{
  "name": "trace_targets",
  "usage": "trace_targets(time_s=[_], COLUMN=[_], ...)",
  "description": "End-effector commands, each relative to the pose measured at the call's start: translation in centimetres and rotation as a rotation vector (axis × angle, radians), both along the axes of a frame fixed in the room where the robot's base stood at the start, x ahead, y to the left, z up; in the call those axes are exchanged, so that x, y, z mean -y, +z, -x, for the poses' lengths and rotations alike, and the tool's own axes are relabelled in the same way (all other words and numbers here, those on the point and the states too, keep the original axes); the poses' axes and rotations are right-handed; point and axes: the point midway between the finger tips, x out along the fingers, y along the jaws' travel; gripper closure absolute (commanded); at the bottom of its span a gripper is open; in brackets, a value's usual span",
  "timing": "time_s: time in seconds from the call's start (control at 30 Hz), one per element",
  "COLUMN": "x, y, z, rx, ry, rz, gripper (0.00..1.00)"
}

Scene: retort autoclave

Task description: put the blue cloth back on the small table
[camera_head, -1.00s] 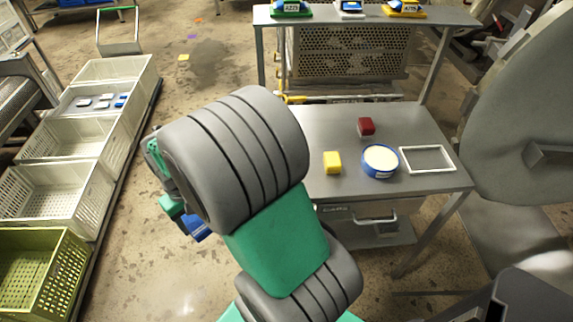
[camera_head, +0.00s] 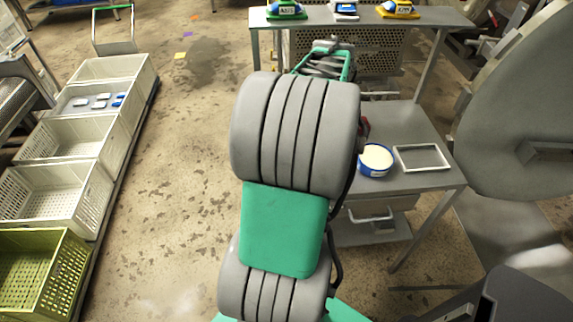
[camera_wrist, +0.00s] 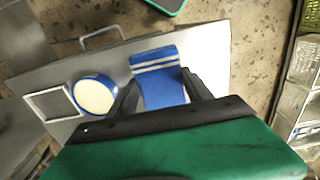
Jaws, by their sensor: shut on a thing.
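The blue cloth (camera_wrist: 158,82), with white stripes near one end, is between the two dark fingers of my gripper (camera_wrist: 160,92) in the wrist view. My gripper is shut on it. The cloth shows against the grey top of the small table (camera_wrist: 212,52); I cannot tell whether it touches the top. In the head view my arm reaches toward the small table (camera_head: 420,125) and covers its left part. The cloth and fingertips are hidden there.
A round blue-rimmed tub (camera_head: 375,160) with cream contents stands on the table, beside a white rectangular frame (camera_head: 421,158). A shelf (camera_head: 345,17) with several small devices stands behind. A large round door (camera_head: 520,110) is at right.

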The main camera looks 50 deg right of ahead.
Motion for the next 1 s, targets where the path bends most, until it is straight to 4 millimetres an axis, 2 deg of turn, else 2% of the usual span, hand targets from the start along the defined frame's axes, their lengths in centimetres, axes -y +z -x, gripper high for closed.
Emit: trace_targets(time_s=[0.03, 0.17, 0.2, 0.3, 0.4, 0.57, 0.73, 1.0], x=[-0.5, -1.4, -1.6, -1.9, -2.1, -2.4, -2.4, -2.4], y=[-0.4, -2.1, -3.1, -5.4, -6.8, -8.3, -11.2, -11.5], z=[-1.6, -5.2, -6.0, -7.7, -8.8, -10.0, -10.0, -10.0], rx=[-0.001, -0.002, -0.004, -0.003, -0.001, -0.001, -0.001, 0.001], ry=[0.008, 0.008, 0.006, 0.003, 0.002, 0.002, -0.001, 0.000], rz=[-0.003, -0.004, -0.006, -0.004, -0.002, -0.002, -0.002, 0.001], gripper=[0.74, 0.74, 0.74, 0.74, 0.74, 0.74, 0.74, 0.74])
